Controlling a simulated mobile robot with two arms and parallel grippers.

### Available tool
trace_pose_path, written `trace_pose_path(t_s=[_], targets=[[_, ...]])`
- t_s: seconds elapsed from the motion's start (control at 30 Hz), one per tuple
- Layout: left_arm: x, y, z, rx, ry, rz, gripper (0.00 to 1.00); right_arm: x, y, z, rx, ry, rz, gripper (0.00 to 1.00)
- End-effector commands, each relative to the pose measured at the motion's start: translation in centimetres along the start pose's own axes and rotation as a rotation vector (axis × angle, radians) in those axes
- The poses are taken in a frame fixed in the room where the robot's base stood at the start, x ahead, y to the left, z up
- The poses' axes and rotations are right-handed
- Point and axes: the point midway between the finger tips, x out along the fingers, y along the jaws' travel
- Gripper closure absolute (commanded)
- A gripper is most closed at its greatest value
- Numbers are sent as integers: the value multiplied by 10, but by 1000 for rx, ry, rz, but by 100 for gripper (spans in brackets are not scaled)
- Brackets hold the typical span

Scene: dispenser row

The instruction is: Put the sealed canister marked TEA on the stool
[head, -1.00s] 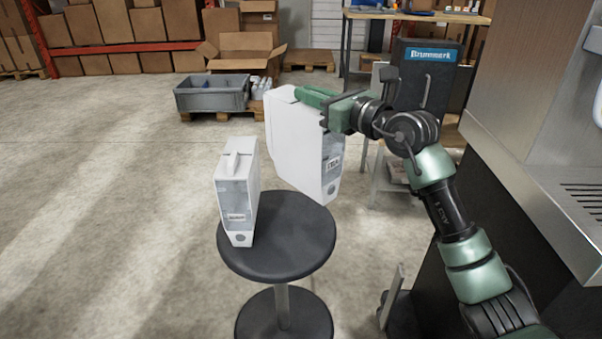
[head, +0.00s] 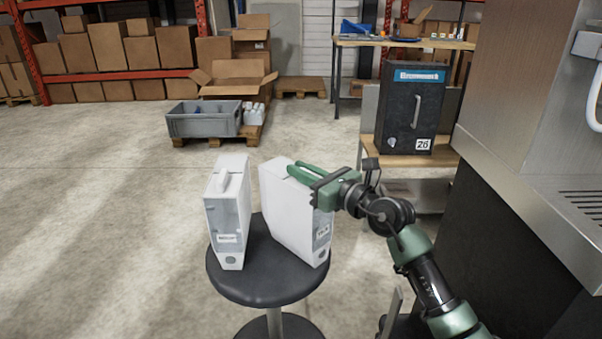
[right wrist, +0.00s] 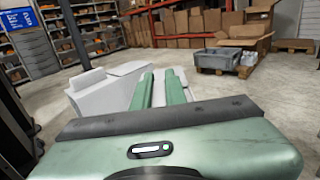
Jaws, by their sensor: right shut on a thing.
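My right gripper (head: 303,172) is shut on the top of a white canister (head: 285,212), which is upright with a small label on its narrow front face, too small to read surely. The canister is over the right half of the round black stool (head: 255,288). Its base looks at seat level; I cannot tell whether it touches. A second white canister (head: 225,212) stands upright on the seat's left side, with a small gap between the two. My left gripper is not in view.
A black cabinet (head: 413,110) marked 26 sits on a low bench behind my right arm. A steel machine (head: 525,150) fills the right side. A grey crate (head: 204,122) and boxes stand at the back. The floor left of the stool is clear.

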Motion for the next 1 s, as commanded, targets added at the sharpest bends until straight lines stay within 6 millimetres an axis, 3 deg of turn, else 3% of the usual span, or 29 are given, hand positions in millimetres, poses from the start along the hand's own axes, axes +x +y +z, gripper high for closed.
trace_pose_path(t_s=[0.27,0.3,0.37,0.77,1.0], targets=[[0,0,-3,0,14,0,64,0,0,0,0,-3,0,100],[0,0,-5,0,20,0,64,0,0,-1,0,0,0,79],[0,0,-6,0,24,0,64,0,0,-1,0,0,0,66],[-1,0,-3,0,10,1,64,0,0,2,0,0,1,66],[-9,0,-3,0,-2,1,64,-45,-1,1,-1,4,-2,66]])
